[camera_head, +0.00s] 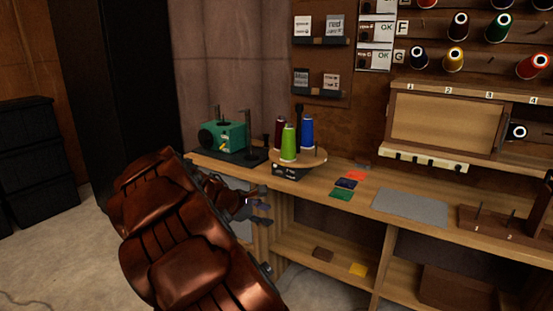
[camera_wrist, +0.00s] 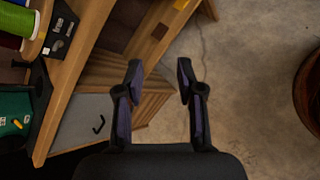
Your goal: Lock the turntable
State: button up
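The turntable (camera_head: 317,157) is a round wooden disc on the workbench, left of centre in the head view. It carries a dark red, a green and a blue thread spool around a dark post. I cannot make out a lock part.
A green machine (camera_head: 222,135) on a black base stands left of the turntable. Coloured cards (camera_head: 346,184) and a grey mat (camera_head: 410,207) lie to the right. The bench's front edge and lower shelf (camera_head: 335,261) are close to my gripper. The floor (camera_wrist: 250,75) is clear.

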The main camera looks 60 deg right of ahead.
jog(key=w+d+r+n+t+h+p, duration=0.1)
jog(key=w+d+r+n+p, duration=0.1)
jog(key=w+d+n+p, duration=0.3)
jog(key=w+d+r+n+h+p, duration=0.1)
jog(key=w+d+r+h, duration=0.15)
jog(key=d, duration=0.45)
jog(key=n+t+p, duration=0.2)
jog(key=n+p, duration=0.3)
jog(key=n, duration=0.1)
send_near(277, 171)
jog(key=d, duration=0.2)
jog(key=shift+f+p+x, duration=0.2)
jog(key=shift+x, duration=1.85)
jog(key=shift+f+p+x, duration=0.15)
jog(key=shift+p+x, duration=0.05)
jog(key=shift+x, duration=1.9)
jog(key=shift+w+a, duration=0.1)
jog(key=shift+a, duration=0.05)
jog(key=shift+c, duration=0.3)
grip_shut()
